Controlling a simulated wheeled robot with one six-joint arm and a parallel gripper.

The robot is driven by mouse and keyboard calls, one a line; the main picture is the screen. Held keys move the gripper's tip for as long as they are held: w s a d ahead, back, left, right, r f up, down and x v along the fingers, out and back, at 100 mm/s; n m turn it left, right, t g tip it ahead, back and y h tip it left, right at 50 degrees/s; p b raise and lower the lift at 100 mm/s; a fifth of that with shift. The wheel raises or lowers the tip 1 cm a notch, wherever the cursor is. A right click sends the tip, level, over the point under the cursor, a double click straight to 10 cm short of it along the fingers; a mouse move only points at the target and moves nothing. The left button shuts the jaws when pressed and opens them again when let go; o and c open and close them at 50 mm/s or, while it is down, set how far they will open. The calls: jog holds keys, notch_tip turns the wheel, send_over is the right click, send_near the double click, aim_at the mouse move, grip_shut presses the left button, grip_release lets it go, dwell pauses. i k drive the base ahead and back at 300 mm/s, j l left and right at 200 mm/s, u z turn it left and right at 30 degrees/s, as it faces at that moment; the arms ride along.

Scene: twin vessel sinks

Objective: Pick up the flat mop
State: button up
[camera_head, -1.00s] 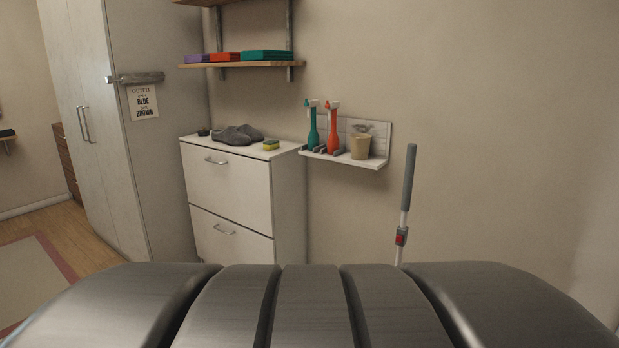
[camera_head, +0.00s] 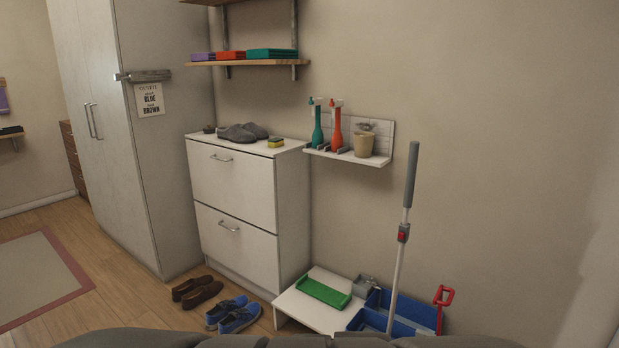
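The flat mop (camera_head: 401,246) stands near the wall at the right, leaning slightly. It has a grey grip at the top, a red clamp on the shaft and a white pole. Its lower end reaches down by the blue bins and its head is hidden. My gripper is not in view. A dark grey rounded shape along the bottom edge looks like part of my own body.
A blue bin (camera_head: 411,313) and a red-handled tool (camera_head: 442,304) stand by the mop. A low white bench (camera_head: 299,310) holds a green tray (camera_head: 323,291). Brown shoes (camera_head: 197,291) and blue shoes (camera_head: 233,314) lie on the floor. A wall shelf (camera_head: 346,156) holds bottles.

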aim_at(404, 227)
jog(key=z, duration=0.7)
